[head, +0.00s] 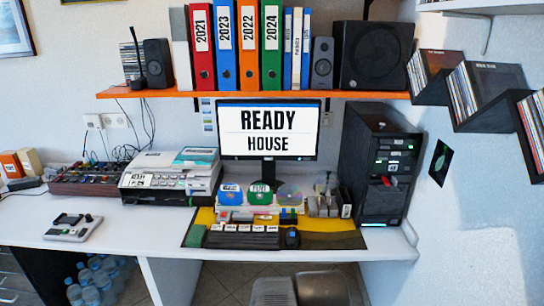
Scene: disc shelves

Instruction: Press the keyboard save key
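The dark keyboard (238,240) lies on a yellow and dark mat (345,240) near the desk's front edge, below the monitor. A row of several small white labelled keys (244,228) runs along its back edge. Their lettering is too small to read, so I cannot tell which is the save key. The monitor (268,130) shows "READY HOUSE" in black on white. My gripper is not in view.
A dark mouse (292,238) lies right of the keyboard and a green block (195,236) left. Discs (260,194) stand behind. A black computer tower (378,165) is at right, a printer (168,176) at left.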

